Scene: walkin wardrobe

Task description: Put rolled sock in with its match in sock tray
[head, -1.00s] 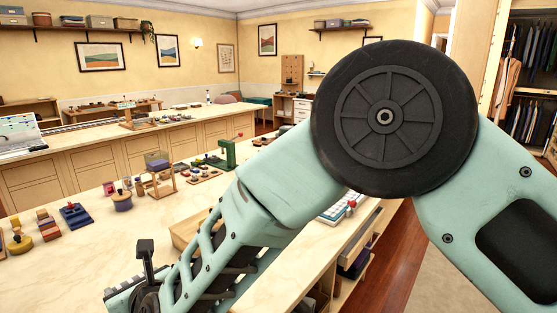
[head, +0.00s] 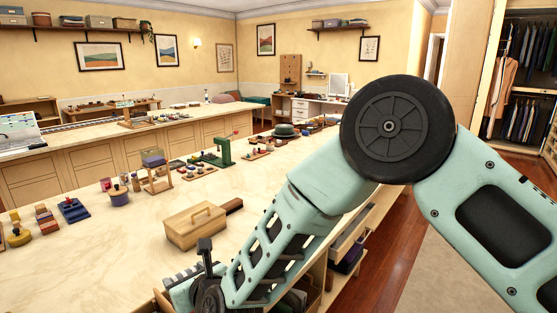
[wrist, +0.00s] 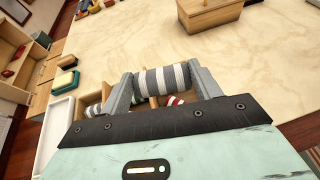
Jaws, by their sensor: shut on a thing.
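A rolled sock (wrist: 160,79) with grey and white stripes is held between the two fingers of my gripper (wrist: 163,83), which is shut on it. In the wrist view the sock lies crosswise above a wooden sock tray (wrist: 108,91) with dividers. A red and white striped sock (wrist: 174,101) shows below the held sock in the tray. Another striped sock (wrist: 93,110) shows at the left, partly hidden. My gripper hides most of the tray.
A wooden box with a handle (head: 196,227) stands on the pale countertop (head: 100,260), just beyond my arm; it also shows in the wrist view (wrist: 207,12). A white tray (wrist: 55,138) lies left of the sock tray. Several small items stand farther along the counter.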

